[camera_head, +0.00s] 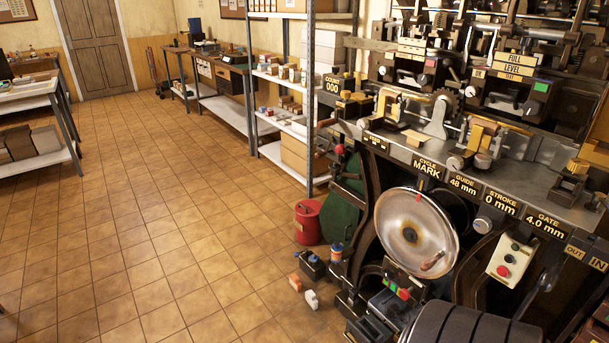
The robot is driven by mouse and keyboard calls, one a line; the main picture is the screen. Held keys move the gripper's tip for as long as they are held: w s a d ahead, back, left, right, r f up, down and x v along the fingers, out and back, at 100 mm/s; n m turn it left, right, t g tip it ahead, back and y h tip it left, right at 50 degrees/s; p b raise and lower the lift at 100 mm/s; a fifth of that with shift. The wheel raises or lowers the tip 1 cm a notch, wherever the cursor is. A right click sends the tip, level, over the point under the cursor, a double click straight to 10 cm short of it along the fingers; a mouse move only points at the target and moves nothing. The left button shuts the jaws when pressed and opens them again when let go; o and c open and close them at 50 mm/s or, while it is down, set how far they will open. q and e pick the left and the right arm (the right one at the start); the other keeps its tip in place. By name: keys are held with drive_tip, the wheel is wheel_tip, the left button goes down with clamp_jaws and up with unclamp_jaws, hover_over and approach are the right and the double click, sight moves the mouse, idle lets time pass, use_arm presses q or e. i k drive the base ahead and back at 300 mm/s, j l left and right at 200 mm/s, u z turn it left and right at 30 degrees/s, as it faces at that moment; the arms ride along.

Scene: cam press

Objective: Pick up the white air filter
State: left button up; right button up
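A small white object (312,299) lies on the tiled floor at the foot of the press, in the lower middle of the head view. It may be the white air filter, but it is too small to tell for sure. A small orange and white object (295,282) lies just up and left of it, apart from it. Neither of my grippers is in view.
The cam press (417,232) with its large wheel fills the right side. A red can (308,222) stands on the floor near the shelf rack (270,150). Dark parts (312,265) sit beside the white object. The tiled floor (150,240) is clear at left and centre.

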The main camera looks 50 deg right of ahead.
sight(310, 294)
drive_tip(key=i+l+z, duration=0.1)
drive_tip(key=i+z, duration=0.8)
drive_tip(key=i+j+z, duration=0.3)
drive_tip(key=i+z, duration=0.2)
drive_tip(key=i+j+z, duration=0.45)
